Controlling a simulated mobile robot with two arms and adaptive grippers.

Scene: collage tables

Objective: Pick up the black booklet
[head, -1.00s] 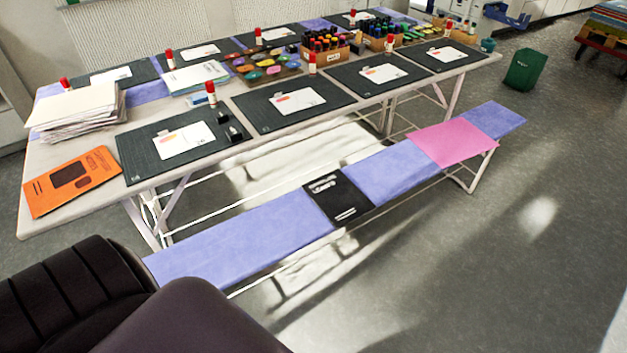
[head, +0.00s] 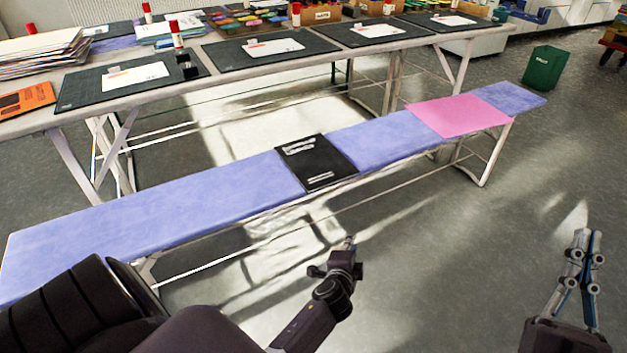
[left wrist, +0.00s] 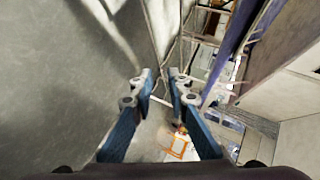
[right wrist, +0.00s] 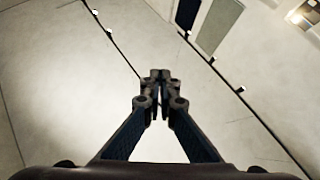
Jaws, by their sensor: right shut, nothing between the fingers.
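The black booklet (head: 318,163) lies flat across the blue-covered bench in the head view, with pale lettering on its cover. Its near edge lies along the bench's front edge. My left gripper (head: 349,243) is in front of the bench, below the booklet in the picture, and apart from it. In the left wrist view its fingers (left wrist: 161,75) stand apart with nothing between them. My right gripper (head: 582,236) is at the far right over the floor, well away from the booklet. In the right wrist view its fingertips (right wrist: 160,76) meet, empty.
The bench (head: 150,213) runs from lower left to upper right, with a pink sheet (head: 458,116) beyond the booklet. A table (head: 215,82) behind it holds dark mats, papers, glue sticks and pens. A green bin (head: 544,68) stands on the floor. Floor right of the bench is clear.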

